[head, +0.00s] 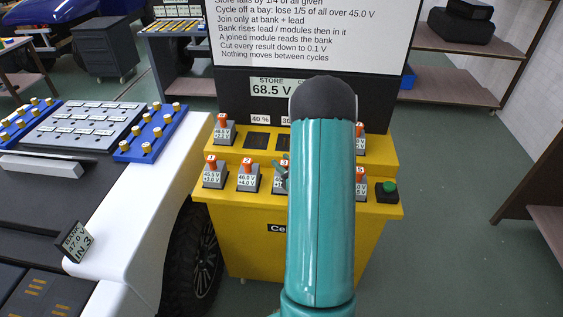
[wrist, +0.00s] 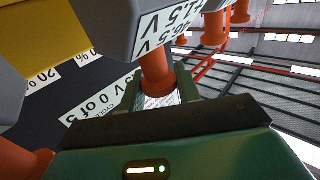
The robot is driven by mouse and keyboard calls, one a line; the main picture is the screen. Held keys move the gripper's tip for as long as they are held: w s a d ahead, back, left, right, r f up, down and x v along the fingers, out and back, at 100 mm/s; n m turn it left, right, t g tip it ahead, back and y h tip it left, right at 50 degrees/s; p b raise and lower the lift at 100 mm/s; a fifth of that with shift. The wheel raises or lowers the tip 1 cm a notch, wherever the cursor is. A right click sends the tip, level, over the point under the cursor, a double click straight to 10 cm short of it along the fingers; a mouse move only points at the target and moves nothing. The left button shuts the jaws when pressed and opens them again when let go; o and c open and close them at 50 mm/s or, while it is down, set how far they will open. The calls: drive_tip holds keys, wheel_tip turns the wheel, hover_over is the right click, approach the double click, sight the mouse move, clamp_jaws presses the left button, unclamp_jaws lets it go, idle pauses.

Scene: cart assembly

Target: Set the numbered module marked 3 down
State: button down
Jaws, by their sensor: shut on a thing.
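My gripper (wrist: 160,92) is shut on the orange-red knob of a grey module (wrist: 115,22) in the wrist view. The module's white label shows volt figures, partly cut off; its number cannot be read. In the head view, a module (head: 279,184) in the front row of the yellow station shows only in part beside my teal arm, with a gripper finger at its knob. It is third from the left, after modules 1 (head: 214,174) and 2 (head: 247,178).
The yellow station (head: 250,232) has two dark empty bays (head: 256,141) in its back row, beside another module (head: 224,130). A green button (head: 387,190) is at its right.

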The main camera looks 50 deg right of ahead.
drive_tip(key=shift+f, duration=0.15)
drive_tip(key=c, duration=1)
unclamp_jaws()
